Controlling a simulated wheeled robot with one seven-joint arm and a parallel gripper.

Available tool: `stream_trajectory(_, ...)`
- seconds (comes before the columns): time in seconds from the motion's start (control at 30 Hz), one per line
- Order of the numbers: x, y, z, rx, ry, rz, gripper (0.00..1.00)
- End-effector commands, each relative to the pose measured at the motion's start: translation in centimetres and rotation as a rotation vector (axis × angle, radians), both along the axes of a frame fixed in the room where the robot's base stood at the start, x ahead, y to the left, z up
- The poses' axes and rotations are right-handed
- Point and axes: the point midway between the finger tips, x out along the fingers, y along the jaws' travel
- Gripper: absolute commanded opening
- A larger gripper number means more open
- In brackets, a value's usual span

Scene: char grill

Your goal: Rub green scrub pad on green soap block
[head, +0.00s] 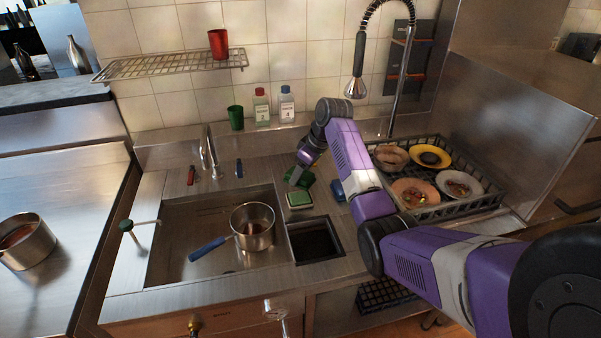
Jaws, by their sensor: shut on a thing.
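A pot with a blue handle (252,228) stands in the sink (180,245). A blue item (338,190) lies right of the gripper. A rack with dishes (478,206) stands at right. Two bottles (287,104) and a green cup (236,118) stand behind.

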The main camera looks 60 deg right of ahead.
Motion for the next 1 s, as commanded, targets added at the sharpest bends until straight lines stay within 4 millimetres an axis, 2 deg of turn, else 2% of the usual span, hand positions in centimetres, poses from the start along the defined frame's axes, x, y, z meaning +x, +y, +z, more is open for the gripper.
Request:
stream_trajectory(0.27,0.0,0.1,-1.5,0.0,0.001,0.004,0.23)
stream_trajectory(0.7,0.0,0.1,-5.7,-0.001,0.0,0.004,0.23)
stream_trajectory(1.0,0.0,0.1,-5.9,-0.001,0.0,0.004,0.23)
